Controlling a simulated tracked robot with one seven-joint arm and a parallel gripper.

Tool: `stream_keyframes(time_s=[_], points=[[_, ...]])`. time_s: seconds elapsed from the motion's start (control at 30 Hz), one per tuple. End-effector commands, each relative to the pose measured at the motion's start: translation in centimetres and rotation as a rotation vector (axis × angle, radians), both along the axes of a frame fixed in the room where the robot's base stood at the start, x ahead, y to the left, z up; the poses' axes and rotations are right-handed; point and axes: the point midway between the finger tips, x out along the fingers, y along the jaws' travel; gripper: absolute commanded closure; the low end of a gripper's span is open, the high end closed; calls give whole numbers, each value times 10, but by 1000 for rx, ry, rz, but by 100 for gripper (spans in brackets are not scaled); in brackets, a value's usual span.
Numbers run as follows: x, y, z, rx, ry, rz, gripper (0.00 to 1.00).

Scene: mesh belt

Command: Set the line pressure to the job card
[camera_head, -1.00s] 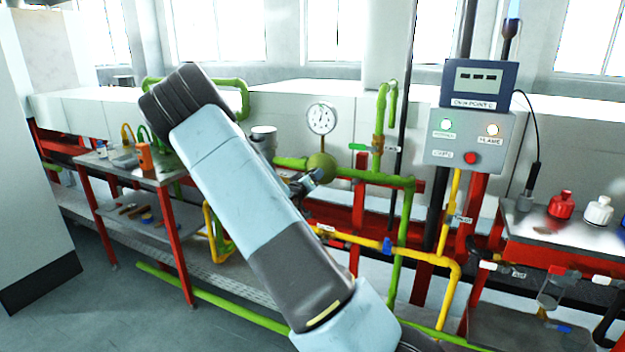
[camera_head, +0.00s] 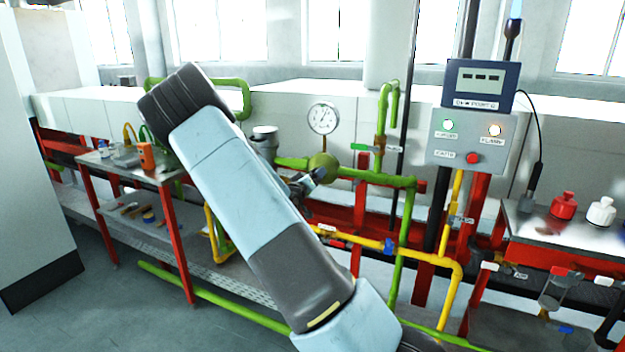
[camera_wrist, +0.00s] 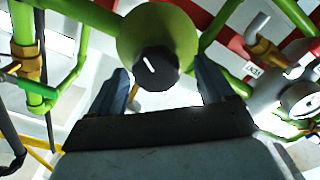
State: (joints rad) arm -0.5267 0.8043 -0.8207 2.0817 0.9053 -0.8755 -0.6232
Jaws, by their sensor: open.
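The round white pressure gauge (camera_head: 323,118) stands on the green pipe, above the green ball-shaped regulator body (camera_head: 323,166). Its dark needle appears to lean up and right; the scale is too small to read. In the wrist view a black knob (camera_wrist: 157,69) with a white pointer line sits on the front of the green body (camera_wrist: 150,27). The pointer leans to the upper left. My gripper (camera_wrist: 160,72) is open, one finger on each side of the knob, with visible gaps. In the head view my gripper (camera_head: 312,181) is partly hidden by my arm. I cannot make out a job card.
A control box (camera_head: 470,141) with lamps and a red button stands right of the pipes. A yellow pipe (camera_head: 430,258) runs below. A left bench (camera_head: 118,168) holds small items. Red and white bottles stand on the right bench (camera_head: 530,230).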

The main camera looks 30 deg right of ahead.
Motion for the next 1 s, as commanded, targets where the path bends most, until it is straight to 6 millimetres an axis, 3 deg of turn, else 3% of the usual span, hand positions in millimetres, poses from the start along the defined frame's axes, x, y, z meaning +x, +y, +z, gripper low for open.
stream_keyframes(time_s=[0.27,0.73,1.0], points=[[-8,9,0,0,0,0,19],[-60,79,-1,2,0,2,19],[-80,104,-1,0,0,1,19]])
